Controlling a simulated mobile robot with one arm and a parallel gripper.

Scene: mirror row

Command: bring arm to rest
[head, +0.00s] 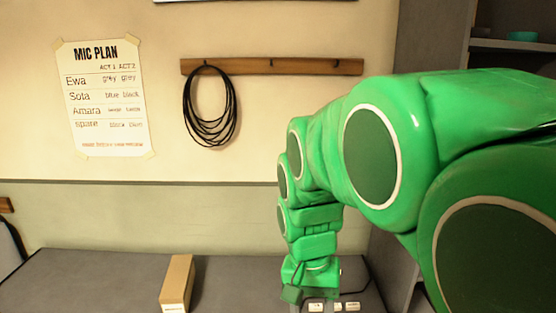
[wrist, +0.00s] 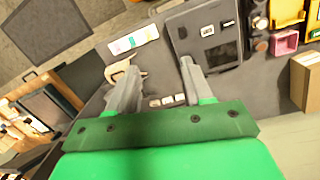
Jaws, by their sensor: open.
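My green arm (head: 372,150) reaches across the right half of the head view and bends down to the grey counter. My gripper (wrist: 160,67) shows in the wrist view with its two grey fingers apart and nothing between them. In the head view its end is low over the counter, and its fingertips are hard to make out there. Small white labelled pieces (wrist: 167,100) lie beyond the gripper base in the wrist view; whether the fingers touch anything is unclear.
A tan box (head: 177,283) stands on the counter (head: 90,280), left of the arm. A black cable coil (head: 210,108) hangs from a wooden peg rail (head: 285,66). A mic plan sheet (head: 104,98) is on the wall. A dark panel (wrist: 207,32) and pink container (wrist: 285,41) show beyond the fingers.

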